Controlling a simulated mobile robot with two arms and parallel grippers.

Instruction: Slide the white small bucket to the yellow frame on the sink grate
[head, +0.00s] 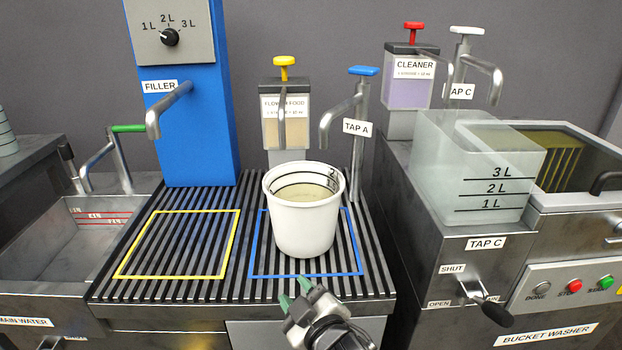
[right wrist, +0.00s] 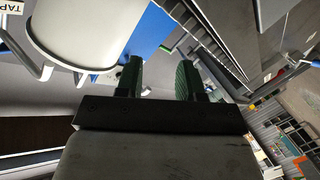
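The white small bucket (head: 303,227) stands upright on the sink grate (head: 186,294), over the blue frame (head: 353,244) and under Tap A's side of the grate. It holds a pale yellowish liquid and has black level marks inside. The yellow frame (head: 231,247) lies to its left on the grate and is empty. My right gripper (head: 294,292) is low in front of the bucket, near the grate's front edge. Its green fingers are apart with nothing between them. In the right wrist view the open fingers (right wrist: 158,80) show beside the bucket (right wrist: 88,30). My left gripper is out of view.
The blue filler (head: 185,130) with its spout stands behind the yellow frame. The flower food dispenser (head: 285,110) and Tap A (head: 357,135) stand behind the bucket. A clear tank (head: 480,165) is at right. The grate between bucket and yellow frame is clear.

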